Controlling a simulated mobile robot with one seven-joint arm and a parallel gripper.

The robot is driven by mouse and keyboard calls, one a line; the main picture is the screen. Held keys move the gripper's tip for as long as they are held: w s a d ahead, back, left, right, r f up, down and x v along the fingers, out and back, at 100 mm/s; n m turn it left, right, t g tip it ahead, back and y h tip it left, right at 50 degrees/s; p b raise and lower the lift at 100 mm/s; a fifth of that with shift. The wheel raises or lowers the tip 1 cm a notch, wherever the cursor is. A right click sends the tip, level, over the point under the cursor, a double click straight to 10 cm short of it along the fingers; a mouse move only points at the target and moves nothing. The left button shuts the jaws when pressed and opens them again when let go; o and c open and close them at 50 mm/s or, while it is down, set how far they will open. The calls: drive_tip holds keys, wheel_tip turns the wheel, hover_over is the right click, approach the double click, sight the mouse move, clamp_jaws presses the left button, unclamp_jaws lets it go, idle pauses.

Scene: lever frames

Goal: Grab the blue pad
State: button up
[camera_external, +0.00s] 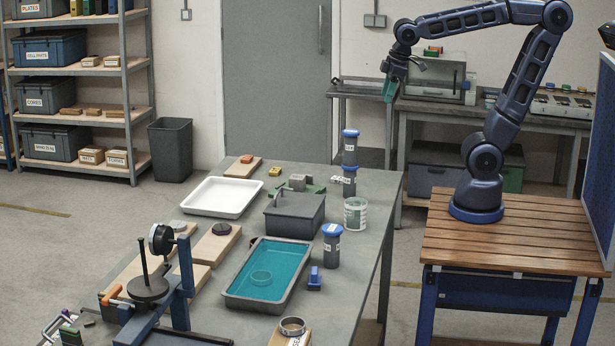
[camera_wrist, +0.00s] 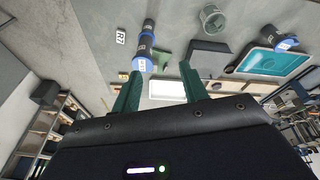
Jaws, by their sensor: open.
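No flat item is plainly a blue pad. A small blue block with an upright part (camera_external: 315,278) stands on the grey table, right of a dark tray (camera_external: 236,298) with a teal surface inside and a ring on it. The tray also shows in the wrist view (camera_wrist: 250,70); I cannot make out the small blue block there. My gripper (camera_external: 389,92) is raised beyond the far right end of the table, well away from the block. In the wrist view its teal fingers (camera_wrist: 160,78) are apart, with nothing held between them.
Blue-lidded jars (camera_external: 349,180) stand at the table's right edge, with another (camera_external: 332,246) just behind the blue block. A metal stand (camera_external: 160,285) rises at front left.

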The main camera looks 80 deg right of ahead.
drive_tip(key=w+a+n+g, duration=0.2)
drive_tip(key=w+a+n, duration=0.3)
drive_tip(key=w+a, duration=0.7)
drive_tip(key=n+h, duration=0.5)
drive_tip(key=n, duration=0.7)
approach(314, 271)
drive_tip(key=d, duration=0.2)
drive_tip(key=shift+y, duration=0.3)
drive_tip(key=x, duration=0.5)
drive_tip(key=shift+a+f, duration=0.1)
drive_tip(key=shift+f, duration=0.25)
drive_tip(key=shift+a+x, duration=0.2)
drive_tip(key=shift+x, duration=1.1)
drive_tip(key=shift+a+x, duration=0.15)
drive_tip(key=shift+x, duration=1.15)
drive_tip(key=shift+f, duration=0.1)
drive_tip(key=c, duration=0.7)
